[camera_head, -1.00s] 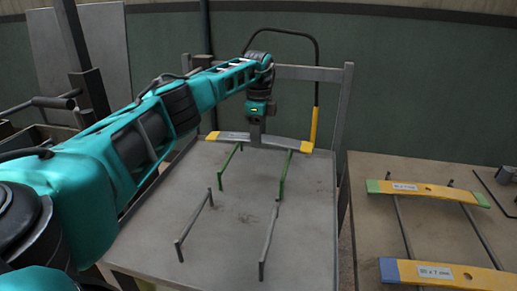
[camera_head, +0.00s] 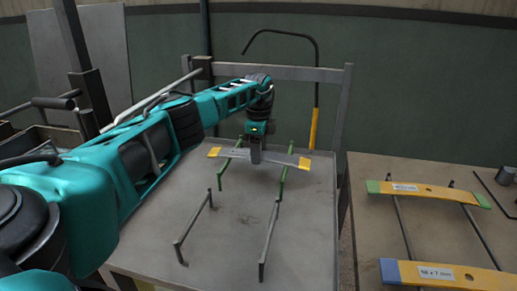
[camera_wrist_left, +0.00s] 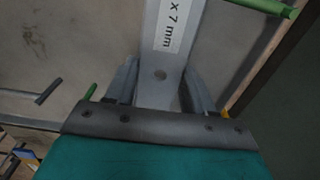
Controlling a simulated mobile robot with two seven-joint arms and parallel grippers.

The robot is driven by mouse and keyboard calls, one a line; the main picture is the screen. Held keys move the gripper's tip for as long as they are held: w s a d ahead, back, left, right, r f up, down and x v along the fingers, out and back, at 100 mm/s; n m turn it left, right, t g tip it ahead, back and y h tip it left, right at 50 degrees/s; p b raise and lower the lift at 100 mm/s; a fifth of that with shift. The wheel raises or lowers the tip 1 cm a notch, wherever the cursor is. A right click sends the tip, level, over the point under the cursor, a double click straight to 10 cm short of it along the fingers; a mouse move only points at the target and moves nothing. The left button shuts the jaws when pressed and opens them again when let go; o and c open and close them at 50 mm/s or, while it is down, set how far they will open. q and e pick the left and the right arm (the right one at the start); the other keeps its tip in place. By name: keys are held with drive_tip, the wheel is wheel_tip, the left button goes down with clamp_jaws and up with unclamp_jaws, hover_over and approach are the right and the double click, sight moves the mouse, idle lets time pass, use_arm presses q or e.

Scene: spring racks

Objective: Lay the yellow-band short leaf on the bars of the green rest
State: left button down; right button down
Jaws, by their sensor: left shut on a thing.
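The yellow-band short leaf (camera_head: 273,156) is a grey strip with yellow ends and a white label. My left gripper (camera_head: 256,160) points down and is shut on it near its middle. The leaf lies crosswise over both bars of the green rest (camera_head: 285,176), its yellow ends reaching past them. I cannot tell whether it touches the bars or hovers just above. In the left wrist view, the leaf (camera_wrist_left: 168,70) with a hole runs between the fingers (camera_wrist_left: 160,88), and a green bar end (camera_wrist_left: 265,7) shows at top right. My right gripper is not in view.
A dark grey rest (camera_head: 268,243) stands empty nearer on the same table (camera_head: 225,262). The table at right (camera_head: 372,240) holds a green-ended yellow leaf (camera_head: 430,190) and a blue-ended yellow leaf (camera_head: 450,274) on dark bars. A rail and hooked rod (camera_head: 316,90) stand behind.

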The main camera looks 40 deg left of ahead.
use_arm(q)
drive_tip(key=shift+c, duration=2)
unclamp_jaws()
drive_tip(key=shift+f, duration=0.1)
wheel_tip(320, 180, up, 13)
drive_tip(key=shift+p, duration=0.4)
drive_tip(key=shift+d, duration=0.1)
